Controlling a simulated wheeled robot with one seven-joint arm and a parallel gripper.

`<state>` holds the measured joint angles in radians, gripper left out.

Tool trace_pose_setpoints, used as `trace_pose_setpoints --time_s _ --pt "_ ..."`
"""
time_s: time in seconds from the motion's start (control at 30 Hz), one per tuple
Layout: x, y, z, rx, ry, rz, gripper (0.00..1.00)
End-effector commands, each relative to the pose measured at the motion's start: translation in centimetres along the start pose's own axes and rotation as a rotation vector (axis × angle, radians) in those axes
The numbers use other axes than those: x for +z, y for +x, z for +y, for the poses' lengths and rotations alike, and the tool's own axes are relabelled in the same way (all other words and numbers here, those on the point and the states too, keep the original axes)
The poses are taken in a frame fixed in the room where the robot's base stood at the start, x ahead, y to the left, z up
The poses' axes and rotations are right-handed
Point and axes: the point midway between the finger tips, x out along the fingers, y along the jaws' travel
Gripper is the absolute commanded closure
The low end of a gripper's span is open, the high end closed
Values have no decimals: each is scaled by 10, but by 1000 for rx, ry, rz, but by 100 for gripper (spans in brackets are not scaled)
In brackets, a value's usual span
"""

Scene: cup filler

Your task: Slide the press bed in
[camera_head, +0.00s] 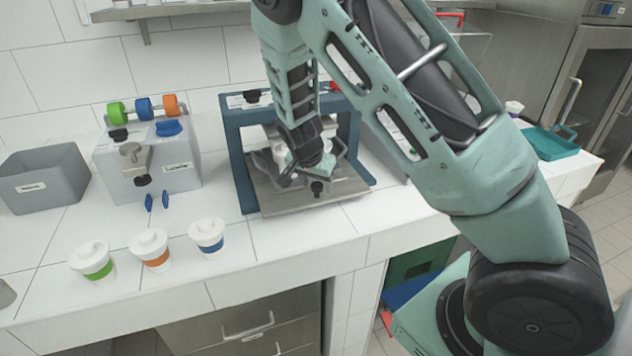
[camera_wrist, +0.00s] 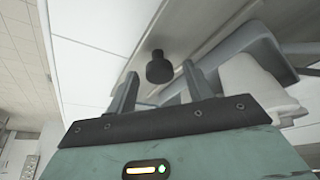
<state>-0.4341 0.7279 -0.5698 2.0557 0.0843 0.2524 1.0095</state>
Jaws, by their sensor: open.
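The press is a blue frame (camera_head: 238,165) on the white counter. Its grey metal bed (camera_head: 265,204) sticks out in front of the frame, toward the counter's front edge. A dark round knob (camera_head: 317,187) is at the bed's front; it also shows in the wrist view (camera_wrist: 159,68). My gripper (camera_head: 304,176) is low over the bed, close to the knob. In the wrist view my gripper (camera_wrist: 160,82) is open, with the knob showing between its fingertips; I cannot tell whether they touch it. A white object (camera_wrist: 255,85) on the bed is partly hidden by my gripper.
Three lidded white cups with green (camera_head: 94,262), orange (camera_head: 151,248) and blue (camera_head: 207,235) bands stand left of the press. A grey dispenser box (camera_head: 175,180) and grey bin (camera_head: 40,180) stand further left. A teal tray (camera_head: 550,143) is at right.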

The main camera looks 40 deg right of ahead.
Motion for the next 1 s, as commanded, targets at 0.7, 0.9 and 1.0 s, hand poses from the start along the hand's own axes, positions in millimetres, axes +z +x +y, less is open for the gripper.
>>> trace_pose_setpoints --time_s 0.7,0.9,1.0 --pt "-22 9 -23 -3 1 4 100" --pt "-29 11 -31 -3 0 2 100" --pt "-29 11 -32 -5 0 4 100"
